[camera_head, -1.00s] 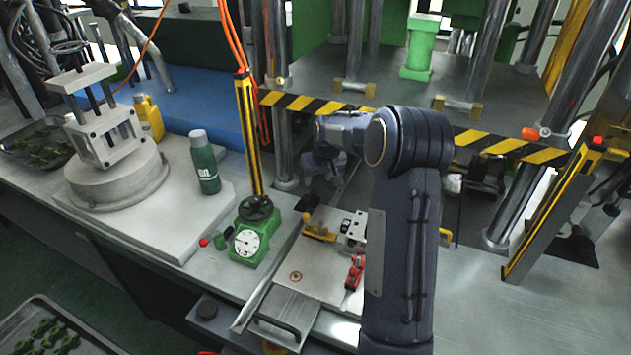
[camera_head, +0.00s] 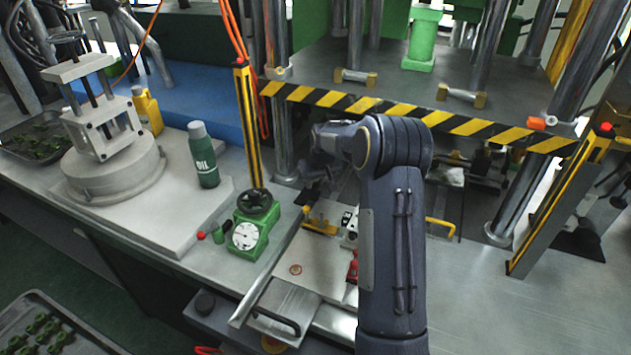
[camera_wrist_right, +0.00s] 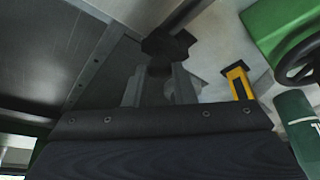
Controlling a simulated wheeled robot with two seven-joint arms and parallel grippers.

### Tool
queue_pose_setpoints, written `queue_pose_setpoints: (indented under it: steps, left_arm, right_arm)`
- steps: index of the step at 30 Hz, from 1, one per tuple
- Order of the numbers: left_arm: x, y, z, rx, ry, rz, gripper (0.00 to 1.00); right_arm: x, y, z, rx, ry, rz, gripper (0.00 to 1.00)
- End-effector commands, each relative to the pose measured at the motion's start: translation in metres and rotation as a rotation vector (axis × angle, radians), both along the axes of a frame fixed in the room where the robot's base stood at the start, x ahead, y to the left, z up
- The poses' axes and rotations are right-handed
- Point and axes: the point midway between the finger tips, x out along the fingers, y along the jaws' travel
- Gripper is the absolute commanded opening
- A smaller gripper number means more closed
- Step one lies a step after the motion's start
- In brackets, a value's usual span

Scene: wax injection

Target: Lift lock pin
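My right arm reaches over the bench in the head view and bends left. Its gripper (camera_head: 314,188) hangs above and just behind the brass-yellow fitting (camera_head: 320,219) at the back of the pale mould plate (camera_head: 312,262). In the right wrist view, two grey finger links lead to one dark shape at the fingertips (camera_wrist_right: 168,44). I cannot tell whether the tips are shut or hold anything. No lock pin can be made out clearly; it may be part of the brass fitting or hidden by my arm. My left gripper is not in view.
A green gauge unit with handwheel (camera_head: 249,228) and a green oil bottle (camera_head: 204,156) stand left of the plate. A yellow post (camera_head: 247,120) rises behind the gauge. The striped press edge (camera_head: 400,110) overhangs the work area. Bare bench (camera_head: 465,290) lies right of my arm.

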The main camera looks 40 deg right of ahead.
Motion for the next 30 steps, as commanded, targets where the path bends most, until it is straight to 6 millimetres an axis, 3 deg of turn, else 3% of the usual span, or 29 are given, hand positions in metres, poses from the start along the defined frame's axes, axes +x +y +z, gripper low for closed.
queue_pose_setpoints:
  steps: [5,11,17,25,26,30]
  left_arm:
    - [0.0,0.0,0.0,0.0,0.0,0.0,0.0]
    - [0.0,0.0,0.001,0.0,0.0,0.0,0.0]
    - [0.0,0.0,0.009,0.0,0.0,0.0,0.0]
    - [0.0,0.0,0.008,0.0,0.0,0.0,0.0]
    - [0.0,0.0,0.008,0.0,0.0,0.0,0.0]
    - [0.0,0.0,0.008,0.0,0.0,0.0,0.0]
  right_arm:
    - [0.0,0.0,0.0,0.0,0.0,0.0,0.0]
    - [0.0,0.0,0.002,0.0,-0.001,0.0,0.0]
    - [0.0,0.0,0.027,-0.002,-0.003,0.0,0.0]
    - [0.001,-0.001,0.029,-0.003,-0.005,0.0,0.0]
    - [0.001,-0.001,0.029,-0.003,-0.005,0.0,0.27]
    - [0.001,0.0,0.028,-0.002,-0.004,0.0,0.45]
